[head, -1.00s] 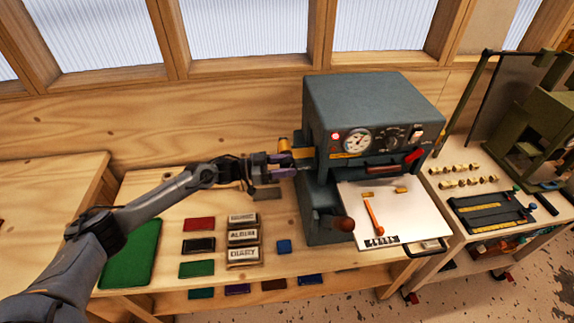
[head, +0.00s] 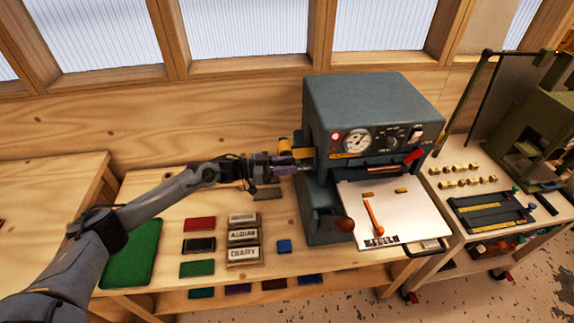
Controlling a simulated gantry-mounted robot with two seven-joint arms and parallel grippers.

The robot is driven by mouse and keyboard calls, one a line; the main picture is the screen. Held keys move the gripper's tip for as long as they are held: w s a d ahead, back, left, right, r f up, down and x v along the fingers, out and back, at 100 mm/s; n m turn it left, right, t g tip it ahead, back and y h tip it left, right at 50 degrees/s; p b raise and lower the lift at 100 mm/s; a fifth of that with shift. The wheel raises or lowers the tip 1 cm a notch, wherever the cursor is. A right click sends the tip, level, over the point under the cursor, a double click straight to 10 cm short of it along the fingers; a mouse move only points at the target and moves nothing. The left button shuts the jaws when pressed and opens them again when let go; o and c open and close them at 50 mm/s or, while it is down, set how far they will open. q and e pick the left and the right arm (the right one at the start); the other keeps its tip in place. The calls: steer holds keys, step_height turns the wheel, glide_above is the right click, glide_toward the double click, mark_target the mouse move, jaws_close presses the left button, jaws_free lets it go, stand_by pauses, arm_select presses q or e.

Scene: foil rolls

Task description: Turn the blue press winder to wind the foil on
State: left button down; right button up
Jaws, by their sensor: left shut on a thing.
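The blue-grey press (head: 372,100) stands on the wooden bench, with a dial gauge and switches on its front. A yellow-gold foil roll (head: 284,146) shows at the press's left side, behind my gripper. My left gripper (head: 290,163) reaches in from the left and is shut at the press's left side, at the winder. The winder itself is mostly hidden by the fingers. My right gripper is not in view.
A white plate (head: 409,217) with an orange-handled tool (head: 373,217) lies before the press. A dark red knob (head: 343,224) sticks out at the press's lower left. Labelled blocks (head: 243,237), coloured booklets (head: 198,246) and a green mat (head: 133,255) lie on the bench. A tool cart (head: 495,214) stands at right.

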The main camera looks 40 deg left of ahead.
arm_select(q)
steer(key=shift+r+g+y+p, duration=0.3)
steer(key=shift+p, duration=0.25)
steer(key=g+y+p, duration=0.1)
steer(key=p, duration=0.1)
steer(key=g+y+p, duration=0.2)
steer(key=p, duration=0.1)
steer(key=g+y+p, duration=0.1)
steer(key=g+p, duration=0.1)
steer(key=shift+w+d+r+y+p, duration=0.1)
steer(key=shift+w+r+y+p, duration=0.05)
steer(key=shift+r+y+p, duration=0.15)
steer(key=shift+d+f+g+y+p, duration=0.1)
steer(key=shift+f+g+y+p, duration=0.1)
steer(key=shift+g+y+p, duration=0.9)
steer(key=shift+f+g+y+p, duration=0.15)
steer(key=shift+g+y+p, duration=0.35)
steer(key=shift+g, duration=0.2)
steer(key=shift+f, duration=0.15)
steer(key=c, duration=0.9)
jaws_free()
